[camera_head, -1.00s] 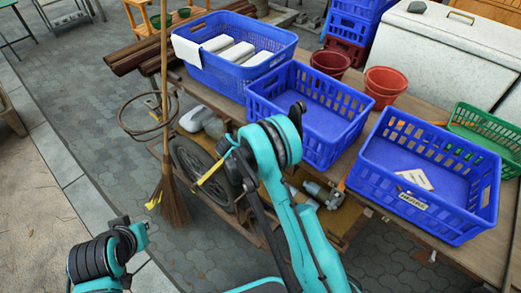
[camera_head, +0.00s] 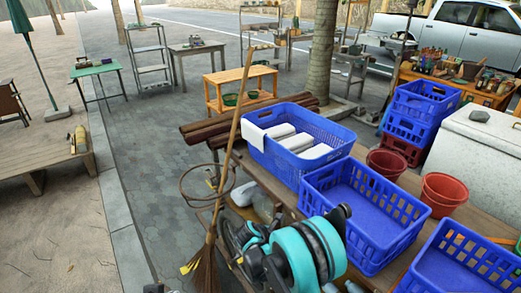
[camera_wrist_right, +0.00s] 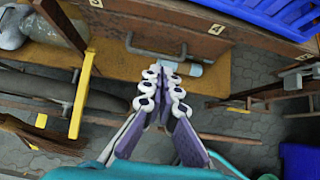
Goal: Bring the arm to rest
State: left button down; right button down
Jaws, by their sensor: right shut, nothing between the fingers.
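My right arm (camera_head: 305,255) shows as teal and black links at the bottom middle of the head view, in front of the cart. Its fingers are not seen there. In the right wrist view my right gripper (camera_wrist_right: 161,76) is shut and empty, its white-knuckled fingertips together. Whether the fingertips touch anything is unclear. My left gripper is not in view; only a small dark piece shows at the bottom edge of the head view.
Blue crates (camera_head: 365,215) and red pots (camera_head: 443,192) stand on the wooden cart top. A white-filled blue basket (camera_head: 298,140) sits behind. A straw broom (camera_head: 205,265) leans at the cart's left side. Paving (camera_head: 150,170) to the left is open.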

jog(key=s+d+r+m+y, duration=0.35)
jog(key=s+r+m, duration=0.75)
jog(key=r, duration=0.4)
jog(key=s+a+r+m+t+y, duration=0.1)
jog(key=s+m+y, duration=0.1)
jog(key=s+m, duration=0.4)
jog(key=s+a+r+m+t+y, duration=0.1)
jog(key=s+r+m+y, duration=0.1)
jog(key=s+m, duration=0.5)
jog(key=s, duration=0.2)
jog(key=shift+s+a+r+t, duration=0.15)
jog(key=shift+s+r+t, duration=0.15)
jog(key=shift+s, duration=0.1)
